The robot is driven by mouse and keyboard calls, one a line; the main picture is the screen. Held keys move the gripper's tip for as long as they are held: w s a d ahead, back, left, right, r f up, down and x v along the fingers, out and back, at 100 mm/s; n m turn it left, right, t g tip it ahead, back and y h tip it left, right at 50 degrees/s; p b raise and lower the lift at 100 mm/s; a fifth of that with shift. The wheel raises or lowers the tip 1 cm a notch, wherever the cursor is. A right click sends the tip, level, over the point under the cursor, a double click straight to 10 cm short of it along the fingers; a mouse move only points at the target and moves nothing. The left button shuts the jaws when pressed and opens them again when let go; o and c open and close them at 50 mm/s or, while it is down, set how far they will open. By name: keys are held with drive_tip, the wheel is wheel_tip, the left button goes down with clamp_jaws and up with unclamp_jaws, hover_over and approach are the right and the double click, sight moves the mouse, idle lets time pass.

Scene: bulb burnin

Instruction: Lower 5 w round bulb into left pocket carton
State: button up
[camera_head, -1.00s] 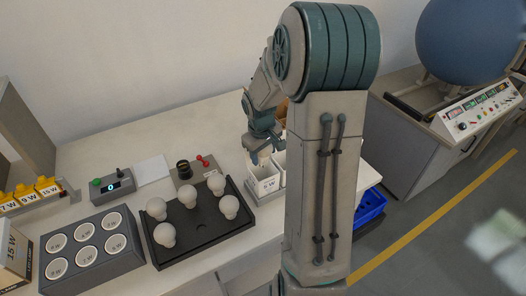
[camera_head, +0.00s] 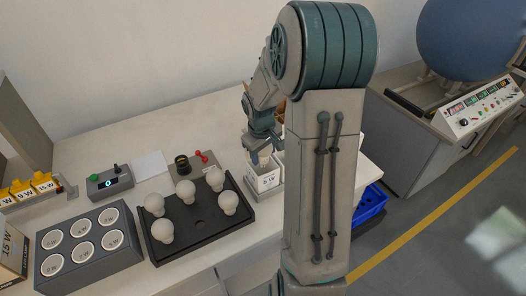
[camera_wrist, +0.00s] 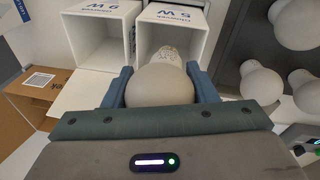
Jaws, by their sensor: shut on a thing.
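My gripper (camera_head: 263,150) is shut on a round white bulb (camera_wrist: 160,84), its blue fingers on either side of the globe. The bulb also shows as a pale spot under the gripper in the head view (camera_head: 264,157). Its narrow neck and cap end point toward the open mouth of the white carton marked 5 W (camera_wrist: 196,38). This carton (camera_head: 263,181) is the left one of the pair in the head view. The globe is outside the carton mouth; I cannot tell whether the cap end has entered it.
A second white carton, apparently marked 9 W (camera_wrist: 100,50), stands beside it. A black tray (camera_head: 205,246) with several white bulbs lies left of the cartons. A grey block with round sockets (camera_head: 88,240) stands farther left. My arm hides the area to the right.

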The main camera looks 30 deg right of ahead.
drive_tip(key=shift+f+b, duration=0.7)
drive_tip(key=shift+f, duration=0.3)
drive_tip(key=o, duration=1.1)
drive_tip(key=shift+r, duration=0.15)
drive_tip(key=r, duration=0.4)
drive_tip(key=s+a+r, duration=0.1)
drive_tip(key=r, duration=0.8)
drive_tip(key=shift+s+a+r, duration=0.3)
drive_tip(key=shift+s+r, duration=0.05)
drive_tip(key=shift+s, duration=0.05)
